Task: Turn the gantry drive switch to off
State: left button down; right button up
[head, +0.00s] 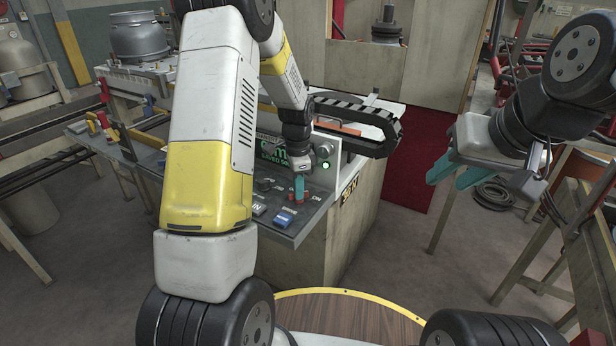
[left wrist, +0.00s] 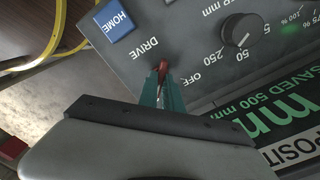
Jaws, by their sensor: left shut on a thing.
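The red drive switch (left wrist: 162,66) is on the grey control panel (left wrist: 215,15), beside the printed words DRIVE and OFF. My left gripper (left wrist: 160,84) is shut on the switch, with its teal fingers either side of the red handle. In the head view my left gripper (head: 299,187) reaches down to the panel top, and red parts (head: 291,198) show by its fingertips. The fingers hide much of the switch, so I cannot tell its exact setting. My right gripper (head: 458,176) is open and empty, in the air away from the panel.
A blue HOME button (left wrist: 117,25) and a black knob (left wrist: 241,30) sit close to the switch. A green-lit display (left wrist: 285,125) is near my wrist. A black cable chain (head: 360,115) runs behind the panel.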

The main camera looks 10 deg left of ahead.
pick_arm(q)
jog(key=shift+n, duration=0.3)
jog(key=n, duration=0.3)
jog(key=shift+n, duration=0.3)
jog(key=n, duration=1.3)
jog(key=shift+n, duration=0.3)
dwell(0.3)
jog(key=c, duration=1.5)
grip_release()
